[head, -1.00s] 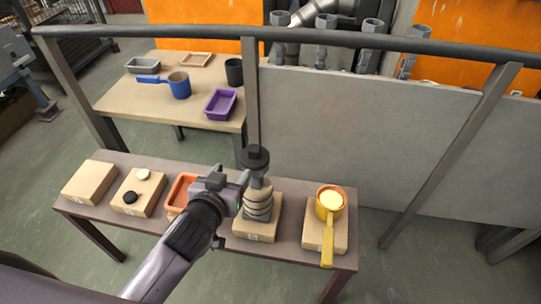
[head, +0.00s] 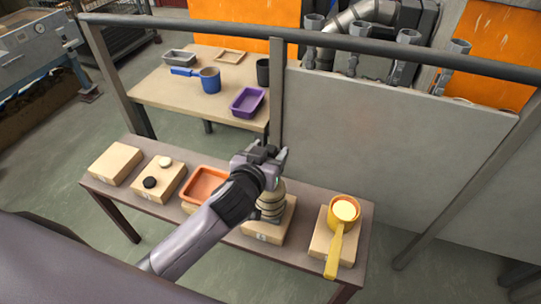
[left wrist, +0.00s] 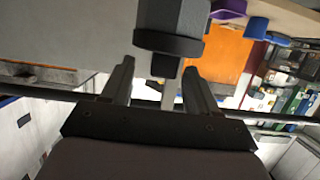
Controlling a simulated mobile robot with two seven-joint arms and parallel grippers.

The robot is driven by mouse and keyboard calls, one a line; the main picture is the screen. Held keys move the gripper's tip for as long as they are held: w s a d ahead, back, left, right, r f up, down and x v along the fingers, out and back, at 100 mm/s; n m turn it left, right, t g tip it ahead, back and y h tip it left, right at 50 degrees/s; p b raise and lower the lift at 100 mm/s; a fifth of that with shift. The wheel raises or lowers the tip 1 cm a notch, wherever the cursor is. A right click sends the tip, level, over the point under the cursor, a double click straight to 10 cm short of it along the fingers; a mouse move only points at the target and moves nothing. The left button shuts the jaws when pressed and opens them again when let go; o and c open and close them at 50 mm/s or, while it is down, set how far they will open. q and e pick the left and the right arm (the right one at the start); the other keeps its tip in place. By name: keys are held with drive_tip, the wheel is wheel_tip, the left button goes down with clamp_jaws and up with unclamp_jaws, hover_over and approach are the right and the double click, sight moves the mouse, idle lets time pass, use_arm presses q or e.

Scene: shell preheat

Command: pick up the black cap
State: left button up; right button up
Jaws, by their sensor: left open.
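A round black cap (head: 150,182) lies flat on a tan block (head: 158,193) at the left part of the near table, beside a cream disc (head: 164,162). My left gripper (head: 273,152) is open and well to the right of that cap, in front of a ribbed tan shell (head: 271,203) standing on another block. It hides the shell's top in the head view. In the left wrist view a dark faceted piece (left wrist: 172,25) with a flange and short stub shows ahead, the stub between the open fingers, not gripped. My right gripper is not in view.
An orange tray (head: 206,184) lies left of the shell, and a yellow ladle (head: 337,240) rests on a block at right. A grey rail (head: 420,59) and panel (head: 350,130) stand behind. A far table (head: 180,104) holds a purple tray (head: 248,102) and blue pot (head: 210,80).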

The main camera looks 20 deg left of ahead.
sight(270, 150)
use_arm(q)
drive_tip(key=shift+x, duration=1.85)
drive_tip(key=shift+a, duration=0.1)
drive_tip(key=c, duration=1)
drive_tip(key=shift+c, duration=0.2)
